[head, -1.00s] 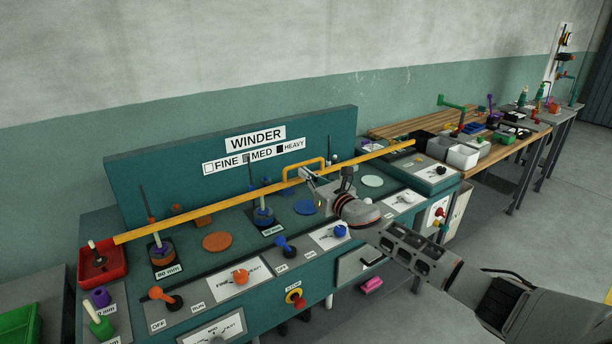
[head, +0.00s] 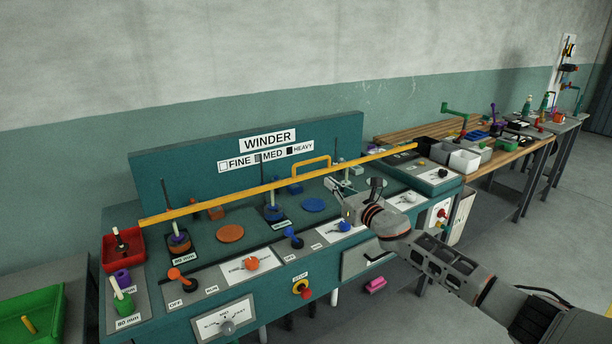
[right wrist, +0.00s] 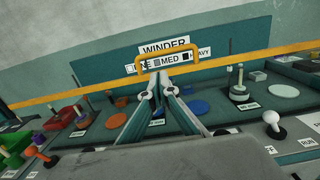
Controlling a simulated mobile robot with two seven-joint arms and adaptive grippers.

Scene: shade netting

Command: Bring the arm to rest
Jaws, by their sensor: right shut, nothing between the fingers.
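My right arm (head: 455,268) comes in from the lower right and reaches over the teal winder bench. My right gripper (head: 334,184) is shut and empty, in front of the yellow bar (head: 240,192) and a little below its raised handle (head: 310,160). It looks apart from the handle. In the right wrist view the closed fingers (right wrist: 157,80) point towards the WINDER board, with the handle (right wrist: 168,48) showing just beyond the tips. My left gripper is out of view.
The bench top (head: 340,205) carries spindles, an orange disc (head: 230,233), a blue disc (head: 313,205) and several knobs. A red tray (head: 108,252) and green tray (head: 28,318) are at the left. Wooden benches (head: 400,137) stand at the right. Floor at the lower right is clear.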

